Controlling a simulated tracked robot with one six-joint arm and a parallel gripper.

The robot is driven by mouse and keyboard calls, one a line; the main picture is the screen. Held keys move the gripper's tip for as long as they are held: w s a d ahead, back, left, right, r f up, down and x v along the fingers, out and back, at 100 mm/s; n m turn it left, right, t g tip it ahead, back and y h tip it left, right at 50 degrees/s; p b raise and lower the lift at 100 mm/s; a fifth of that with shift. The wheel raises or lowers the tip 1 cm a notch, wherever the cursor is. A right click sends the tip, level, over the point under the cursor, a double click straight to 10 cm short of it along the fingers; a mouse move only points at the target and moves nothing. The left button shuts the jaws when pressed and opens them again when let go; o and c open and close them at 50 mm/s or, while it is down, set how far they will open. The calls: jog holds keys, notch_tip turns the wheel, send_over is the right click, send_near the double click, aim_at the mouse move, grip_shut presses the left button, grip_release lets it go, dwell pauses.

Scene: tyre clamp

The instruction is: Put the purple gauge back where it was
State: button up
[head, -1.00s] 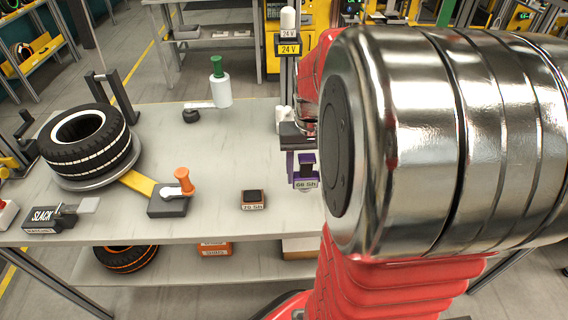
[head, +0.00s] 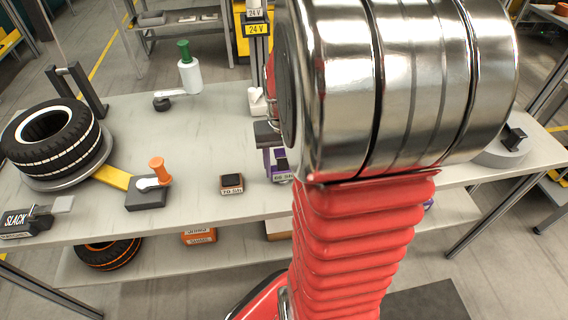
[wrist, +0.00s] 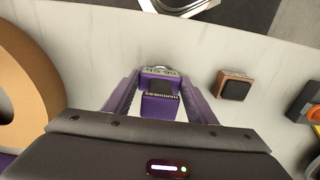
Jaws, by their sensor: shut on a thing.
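The purple gauge (wrist: 160,106), with HARDNESS lettering, sits between the purple fingers of my gripper (wrist: 158,84). The gripper is shut on it. Just beyond it in the wrist view is a small block (wrist: 157,71) with a purple edge, a black top and a label reading 60 Sh. The block also shows in the head view (head: 282,178) near the front of the bench. The gauge is right over or against the block; I cannot tell if they touch. My arm hides much of the gripper in the head view.
A brown 70 Sh block (head: 231,185) stands to the left of the gauge. Further left are an orange-knobbed clamp (head: 150,186) and a tyre (head: 54,138). A green-capped bottle (head: 189,72) stands behind. A grey round stand (head: 503,151) with a black piece is at the right.

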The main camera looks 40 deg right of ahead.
jog(key=shift+f, duration=0.1)
jog(key=o, duration=1)
jog(key=shift+c, duration=0.2)
notch_tip(320, 180, up, 12)
jog(key=shift+r, duration=0.15)
dwell(0.4)
jog(key=s+a+r+n+t, duration=0.1)
jog(key=a+n+t, duration=0.1)
jog(key=a, duration=0.9)
jog(key=s+a+n+t, duration=0.2)
jog(key=a+n+t, duration=0.1)
jog(key=a, duration=0.8)
jog(key=shift+s+a+r+n+t, duration=0.25)
jog(key=shift+r+n+t, duration=0.1)
jog(key=shift+n, duration=0.55)
